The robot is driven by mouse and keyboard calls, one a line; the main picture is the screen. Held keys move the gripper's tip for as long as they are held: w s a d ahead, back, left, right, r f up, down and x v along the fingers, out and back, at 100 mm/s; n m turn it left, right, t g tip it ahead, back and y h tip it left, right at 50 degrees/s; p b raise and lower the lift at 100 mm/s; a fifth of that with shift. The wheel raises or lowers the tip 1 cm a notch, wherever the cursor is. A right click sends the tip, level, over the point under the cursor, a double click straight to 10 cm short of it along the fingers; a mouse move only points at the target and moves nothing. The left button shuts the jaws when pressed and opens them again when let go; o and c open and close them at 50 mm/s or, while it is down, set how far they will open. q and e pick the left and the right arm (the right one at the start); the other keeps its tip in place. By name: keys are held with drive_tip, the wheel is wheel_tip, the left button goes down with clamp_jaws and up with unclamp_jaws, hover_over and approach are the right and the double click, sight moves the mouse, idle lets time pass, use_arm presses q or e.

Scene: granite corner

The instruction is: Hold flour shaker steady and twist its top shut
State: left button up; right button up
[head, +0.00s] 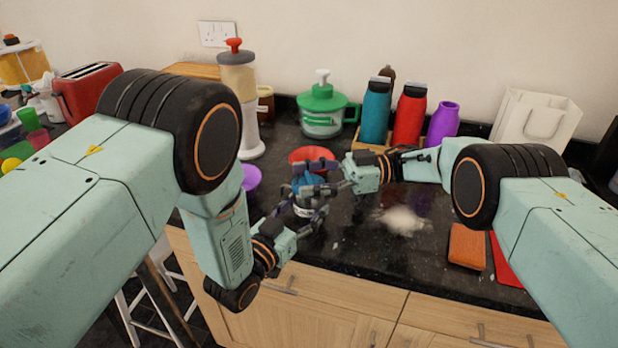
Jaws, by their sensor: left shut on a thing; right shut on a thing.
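The flour shaker (302,210) stands upright near the front edge of the dark granite counter, with a blue top (308,183) and a pale body. My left gripper (303,213) comes from the lower left and is shut on the shaker's body. My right gripper (312,179) comes from the right, just above, and is shut on the blue top. The fingers hide much of the shaker, and I cannot tell how far the top is turned.
A red bowl (311,154) sits just behind the shaker. Spilled flour (402,220) lies to the right, with an orange-brown block (466,246) beyond it. A purple round thing (251,177) is at the left. Bottles (409,115) and a green-lidded container (322,110) stand behind.

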sight(309, 177)
drive_tip(key=shift+n+g, duration=0.3)
drive_tip(key=shift+g, duration=0.2)
idle(0.3)
drive_tip(key=o, duration=0.8)
drive_tip(key=shift+s, duration=0.1)
drive_tip(key=shift+o, duration=0.2)
wheel_tip(309, 177, up, 10)
drive_tip(key=shift+r, duration=0.1)
